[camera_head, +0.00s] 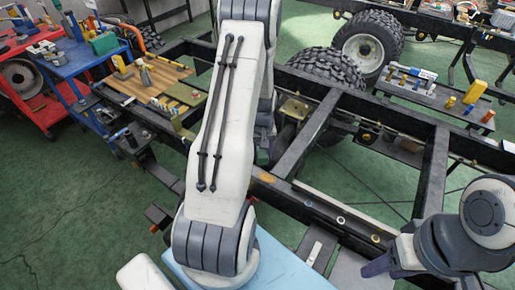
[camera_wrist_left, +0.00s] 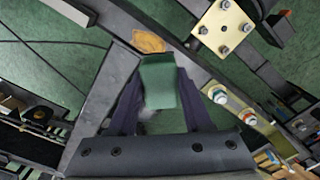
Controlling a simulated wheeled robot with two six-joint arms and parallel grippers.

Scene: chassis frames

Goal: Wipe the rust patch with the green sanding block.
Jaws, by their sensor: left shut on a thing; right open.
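The green sanding block (camera_wrist_left: 158,80) is held between the two dark fingers of my left gripper (camera_wrist_left: 160,92) in the left wrist view. The rust patch (camera_wrist_left: 148,41) is an orange-brown spot on the dark frame beam, just beyond the block's far end. I cannot tell whether block and beam touch. In the head view the rust patch (camera_head: 267,178) shows on the beam just right of my left arm. That arm hides the left gripper and the block there. My right gripper (camera_head: 378,264) is at the lower right, open, with only part of its fingers visible.
A gold plate with bolts (camera_wrist_left: 222,28) sits on the frame beside the rust patch. A wooden board with tools (camera_head: 150,82) lies on the frame at the left. A blue cart (camera_head: 75,60) stands behind it. Tyres (camera_head: 368,45) and a grey tray (camera_head: 430,95) are at the back right.

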